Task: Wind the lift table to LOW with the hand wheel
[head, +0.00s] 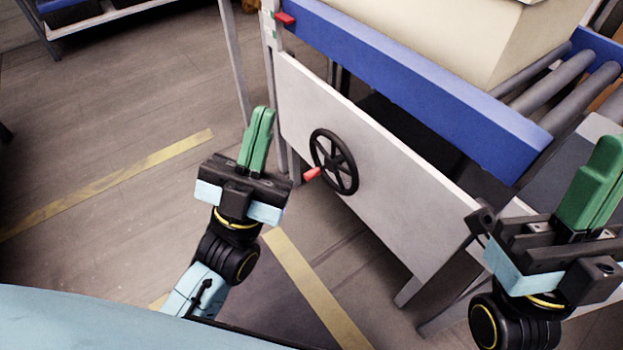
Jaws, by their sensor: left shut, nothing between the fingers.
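The lift table (420,75) has a blue frame and a pale side panel (400,185) below it. A black spoked hand wheel (334,162) is mounted on that panel, and its red handle (312,174) sticks out at the wheel's lower left. A red pointer (286,18) sits by a post with a marked strip (268,27) at the table's left corner; its markings are too small to read. My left gripper (261,110) is shut and empty, left of the wheel and apart from it. My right gripper (607,150) appears shut and empty at the right edge.
A large cream box (480,40) rests on the table, with grey rollers (575,85) to its right. A blue-framed stand (90,20) is at the upper left. Yellow floor tape (110,183) crosses the open floor on the left.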

